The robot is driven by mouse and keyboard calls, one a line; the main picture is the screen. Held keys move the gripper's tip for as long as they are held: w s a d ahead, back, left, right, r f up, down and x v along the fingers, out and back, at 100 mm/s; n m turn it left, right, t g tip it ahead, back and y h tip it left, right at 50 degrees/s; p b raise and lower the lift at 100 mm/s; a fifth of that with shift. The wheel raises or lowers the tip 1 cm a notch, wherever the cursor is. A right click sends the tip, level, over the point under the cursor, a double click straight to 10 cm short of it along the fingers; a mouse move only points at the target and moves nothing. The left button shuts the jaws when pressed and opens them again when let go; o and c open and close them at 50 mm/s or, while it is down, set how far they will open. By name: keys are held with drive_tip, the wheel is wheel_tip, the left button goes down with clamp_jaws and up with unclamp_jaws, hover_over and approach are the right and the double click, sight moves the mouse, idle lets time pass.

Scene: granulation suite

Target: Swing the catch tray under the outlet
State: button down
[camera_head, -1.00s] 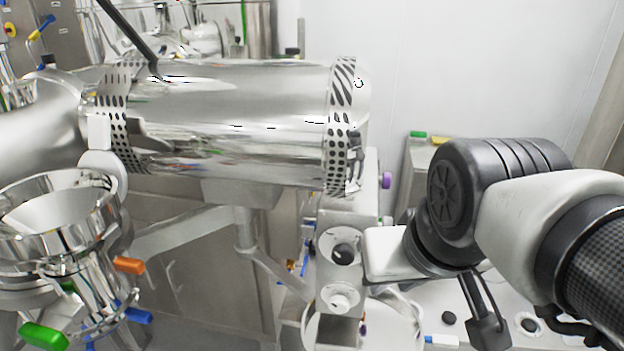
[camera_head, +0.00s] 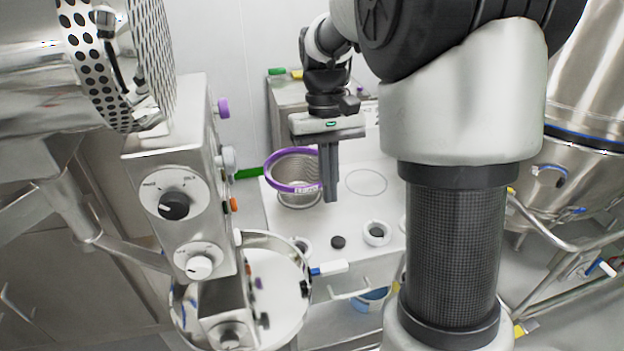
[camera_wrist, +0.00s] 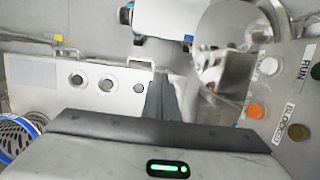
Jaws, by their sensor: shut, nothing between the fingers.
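The catch tray (camera_head: 285,300) is a round shiny pan with a pale inside, low at the centre left of the head view. My gripper (camera_head: 330,198) points down, shut and empty, above the bench, apart from the handle.
A mesh basket with a purple rim (camera_head: 292,170) is close beside my gripper. The white bench (camera_head: 345,225) holds several round fittings. A control column with knobs (camera_head: 180,170) stands left of the tray. Steel vessels stand at the far right (camera_head: 575,170).

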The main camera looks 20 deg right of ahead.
drive_tip(key=s+f+b, duration=0.1)
drive_tip(key=s+f, duration=0.5)
drive_tip(key=f, duration=0.4)
drive_tip(key=shift+s, duration=0.15)
